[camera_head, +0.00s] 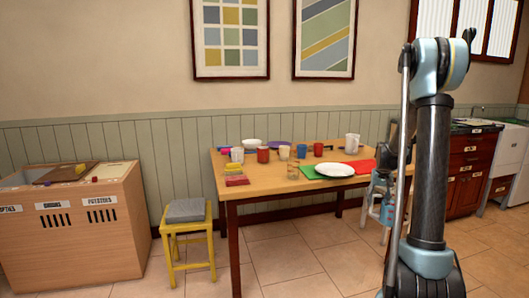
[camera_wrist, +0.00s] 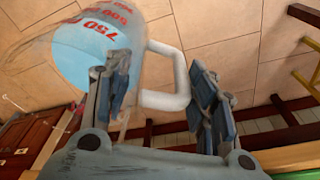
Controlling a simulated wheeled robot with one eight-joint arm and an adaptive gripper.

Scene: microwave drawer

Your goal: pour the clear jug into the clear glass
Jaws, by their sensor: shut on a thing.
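The clear jug (camera_wrist: 130,30) has red measuring numbers and pale blue liquid in it. My gripper (camera_wrist: 163,95) is shut on its whitish handle (camera_wrist: 178,75) in the wrist view. In the head view the jug (camera_head: 386,212) hangs beside the table's right end, below the tabletop height and off the floor; it looks roughly upright. My gripper (camera_head: 385,178) there is partly hidden by my arm. The clear glass (camera_head: 293,171) looks to stand near the table's front edge, left of the white plate; it is faint against the wood.
The table (camera_head: 262,185) holds a white plate (camera_head: 335,170), red and green mats, several mugs (camera_head: 263,154), bowls and yellow and red blocks (camera_head: 236,180). A yellow stool (camera_head: 186,225) and a sorting bin (camera_head: 75,225) stand left. Floor in front is clear.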

